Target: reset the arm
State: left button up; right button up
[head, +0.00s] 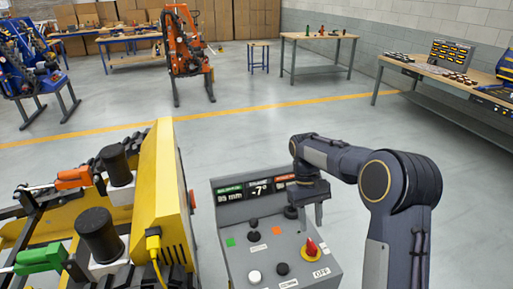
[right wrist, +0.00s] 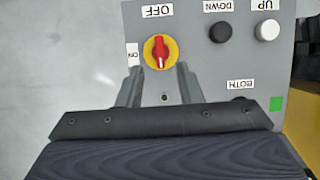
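A grey control box (head: 237,265) stands in front of me. Its display (head: 258,188) reads -7° and what looks like 85 mm. A red knob on a yellow disc (head: 311,250) sits at the right, by an OFF label. In the right wrist view the knob (right wrist: 160,52) lies beyond my fingertips, with its red bar upright in the picture; OFF and ON labels are beside it. The UP button (right wrist: 267,30) is white, the DOWN button (right wrist: 220,32) black. My right gripper (head: 306,208) is above the box, open and empty; its spread fingers (right wrist: 160,85) show. My left gripper is not in view.
A yellow machine (head: 160,200) with black cylinders (head: 98,235) and orange (head: 74,178) and green (head: 40,257) levers stands close at left. An orange machine with an arm (head: 186,55) is at the back. Workbenches line the walls; the middle floor is clear.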

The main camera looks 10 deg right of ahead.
jog(key=s+a+r+m+t+y, duration=0.1)
jog(key=s+r+t+y, duration=0.3)
jog(key=s+r, duration=0.65)
jog(key=s+a+f+m+t, duration=0.1)
jog(key=s+a+f+t, duration=0.1)
jog(key=s, duration=0.5)
jog(key=s+a+f+t, duration=0.2)
jog(key=s+a+t, duration=0.2)
jog(key=s, duration=0.3)
jog(key=shift+s+m, duration=0.3)
jog(key=shift+m, duration=0.1)
dwell(1.5)
